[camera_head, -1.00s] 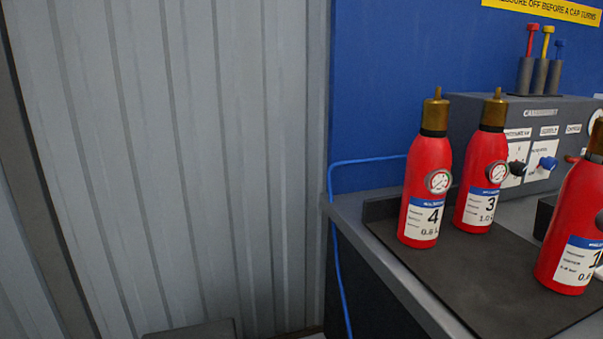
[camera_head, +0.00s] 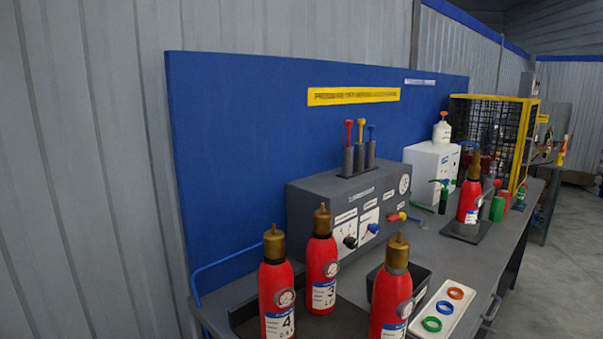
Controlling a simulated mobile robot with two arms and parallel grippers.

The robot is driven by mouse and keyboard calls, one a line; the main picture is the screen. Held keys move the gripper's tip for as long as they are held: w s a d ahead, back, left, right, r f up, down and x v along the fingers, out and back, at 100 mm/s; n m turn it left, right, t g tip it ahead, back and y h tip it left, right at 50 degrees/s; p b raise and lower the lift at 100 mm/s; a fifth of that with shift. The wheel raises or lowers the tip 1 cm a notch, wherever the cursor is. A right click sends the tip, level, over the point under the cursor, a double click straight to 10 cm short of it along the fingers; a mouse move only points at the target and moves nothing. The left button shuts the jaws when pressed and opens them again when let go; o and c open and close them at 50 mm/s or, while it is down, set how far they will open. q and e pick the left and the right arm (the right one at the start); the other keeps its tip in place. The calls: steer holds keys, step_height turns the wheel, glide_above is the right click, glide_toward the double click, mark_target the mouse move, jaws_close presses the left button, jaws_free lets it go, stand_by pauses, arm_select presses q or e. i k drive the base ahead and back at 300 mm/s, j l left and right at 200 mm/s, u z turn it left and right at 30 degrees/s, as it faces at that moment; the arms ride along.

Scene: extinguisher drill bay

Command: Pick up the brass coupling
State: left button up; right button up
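No loose brass coupling can be made out. Brass-coloured tops sit on the red bottles: on bottle 4 (camera_head: 276,303), on bottle 3 (camera_head: 322,276) and on a third red bottle (camera_head: 391,305) to their right. All three stand upright at the near end of the bench. Whether one of these tops is the coupling I cannot tell. The inside of the dark tray (camera_head: 421,291) behind the third bottle is mostly hidden. Neither of my grippers is in view.
A grey control box (camera_head: 318,215) stands behind the bottles. A white tray with coloured rings (camera_head: 442,312) lies to the right. Further along are a white box (camera_head: 428,170), another red bottle on a stand (camera_head: 468,203) and a yellow-framed cage (camera_head: 525,140). Open floor (camera_head: 575,240) lies at right.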

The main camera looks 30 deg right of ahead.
mark_target(476, 160)
steer(key=z, duration=1.8)
